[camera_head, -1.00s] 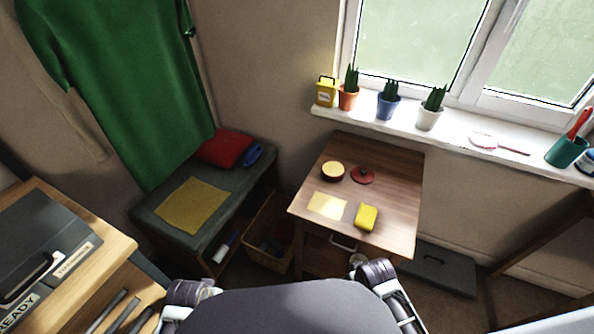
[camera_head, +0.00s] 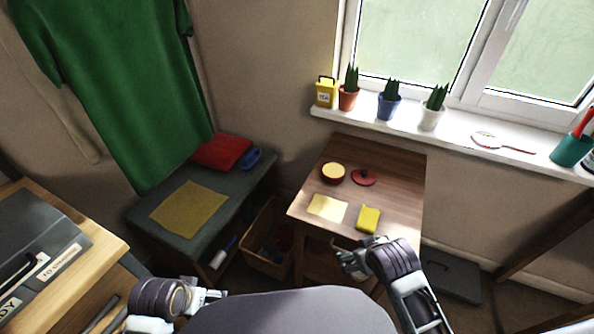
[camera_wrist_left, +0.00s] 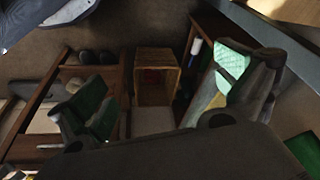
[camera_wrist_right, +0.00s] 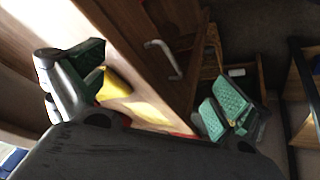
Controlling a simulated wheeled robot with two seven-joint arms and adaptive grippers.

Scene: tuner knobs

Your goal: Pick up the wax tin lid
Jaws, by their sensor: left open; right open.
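The wax tin lid (camera_head: 363,177) is a dark red disc with a small knob on top. It lies on the small wooden table (camera_head: 398,165), right of the round red tin (camera_head: 333,173) with its yellow wax showing. My right gripper (camera_head: 349,262) is open and empty at the table's front edge, well short of the lid. In the right wrist view its fingers (camera_wrist_right: 150,95) are spread beside the table front. My left gripper (camera_head: 222,295) is open and empty, low at the left, away from the table. Its spread fingers show in the left wrist view (camera_wrist_left: 165,105).
A yellow cloth square (camera_head: 327,207) and a yellow sponge-like block (camera_head: 368,218) lie on the table's front half. A dark bench (camera_head: 150,215) and a basket (camera_head: 262,262) stand to the left. Potted plants line the windowsill (camera_head: 460,130) behind.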

